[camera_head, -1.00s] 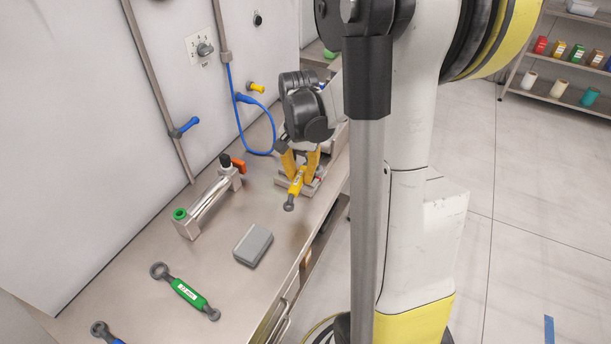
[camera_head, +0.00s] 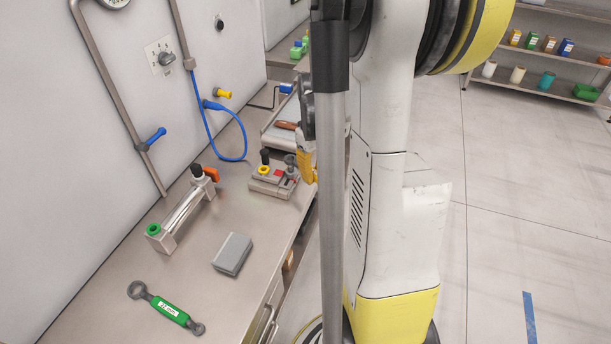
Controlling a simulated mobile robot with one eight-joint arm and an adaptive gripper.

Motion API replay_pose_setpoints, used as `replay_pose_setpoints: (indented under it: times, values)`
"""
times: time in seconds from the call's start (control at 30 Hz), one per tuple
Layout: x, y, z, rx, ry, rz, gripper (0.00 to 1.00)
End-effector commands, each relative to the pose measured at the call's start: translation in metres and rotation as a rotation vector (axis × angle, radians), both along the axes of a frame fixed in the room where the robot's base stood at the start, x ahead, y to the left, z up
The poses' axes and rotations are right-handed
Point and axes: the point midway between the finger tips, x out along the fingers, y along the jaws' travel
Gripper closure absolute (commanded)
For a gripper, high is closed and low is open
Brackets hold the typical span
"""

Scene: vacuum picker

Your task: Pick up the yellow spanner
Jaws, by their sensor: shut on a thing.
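My gripper (camera_head: 308,168) is at the right edge of the bench, mostly hidden behind my own grey column. Only a strip of yellow shows beside the column, and I cannot clearly separate finger from spanner there. My gripper is shut on the yellow spanner, whose body is largely hidden. A dark ring shows just left of the yellow strip; I cannot tell whether it is the spanner's end.
A grey fixture (camera_head: 270,182) with a yellow ring and black knob sits next to the gripper. A metal clamp unit (camera_head: 186,211), a grey box (camera_head: 232,254) and a green spanner (camera_head: 167,308) lie on the bench (camera_head: 205,285). A blue hose (camera_head: 206,128) hangs at the wall.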

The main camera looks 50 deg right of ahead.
Motion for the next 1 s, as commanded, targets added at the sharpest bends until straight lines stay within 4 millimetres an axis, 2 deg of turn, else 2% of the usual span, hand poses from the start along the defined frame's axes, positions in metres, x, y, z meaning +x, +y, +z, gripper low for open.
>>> replay_pose_setpoints:
  times: [0.03, 0.2, 1.0]
  values:
    - [0.0001, 0.0002, -0.0083, 0.000, 0.000, 0.000, 1.00]
    - [0.0001, 0.0004, -0.0136, 0.000, 0.000, -0.001, 1.00]
    - [-0.0008, 0.0008, -0.0130, 0.000, 0.000, -0.002, 1.00]
